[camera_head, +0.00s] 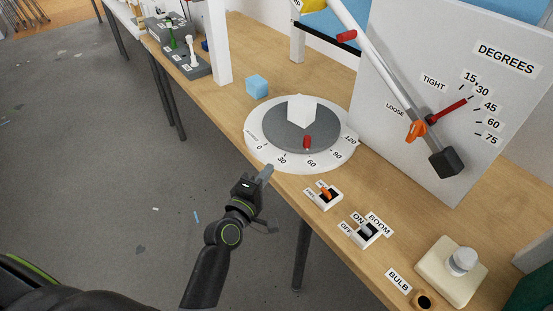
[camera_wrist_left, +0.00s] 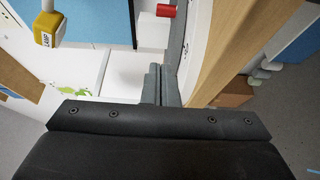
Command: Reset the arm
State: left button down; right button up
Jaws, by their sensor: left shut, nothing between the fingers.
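A pale boom arm (camera_head: 375,55) slants across a grey board (camera_head: 500,120), with a black block (camera_head: 445,162) at its lower end. Its red pointer (camera_head: 450,108) lies near the 30 mark of the DEGREES scale. My left gripper (camera_head: 266,173) is shut and empty at the table's front edge, just in front of the round dial (camera_head: 257,150). In the left wrist view its fingers (camera_wrist_left: 161,84) are together. My right gripper is not in view.
The dial carries a grey disc (camera_head: 272,130), a white cube (camera_head: 302,110) and a red marker (camera_head: 307,142) near 60. A blue cube (camera_head: 257,85) lies behind it. An orange-levered switch (camera_head: 325,195), BOOM switch (camera_head: 368,233) and bulb base (camera_head: 450,270) stand right. Open floor lies left.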

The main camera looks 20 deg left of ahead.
pick_arm(q)
jog(key=shift+s, duration=0.15)
jog(key=s+a+f+m+g+y, duration=0.1)
jog(key=s+a+f+m+g, duration=0.3)
jog(key=f, duration=0.7)
jog(key=s+d+f+m+g, duration=0.15)
jog(key=s+f, duration=0.35)
jog(key=f, duration=0.6)
jog(key=s+a+f+m+g+y, duration=0.1)
jog(key=s+a+f+m+g, duration=0.3)
jog(key=f, duration=0.7)
jog(key=s+a+f+m+g, duration=0.1)
jog(key=s+f, duration=0.4)
jog(key=s, duration=0.5)
jog(key=s+a+f+m+g+y, duration=0.1)
jog(key=s+f, duration=0.4)
jog(key=s, duration=0.6)
jog(key=s+a+f+m+g, duration=0.3)
jog(key=s+f+m+g, duration=0.1)
jog(key=s, duration=0.7)
jog(key=shift+a+f+g+y, duration=0.25)
jog(key=shift+f+g+y, duration=0.25)
jog(key=shift+f, duration=0.45)
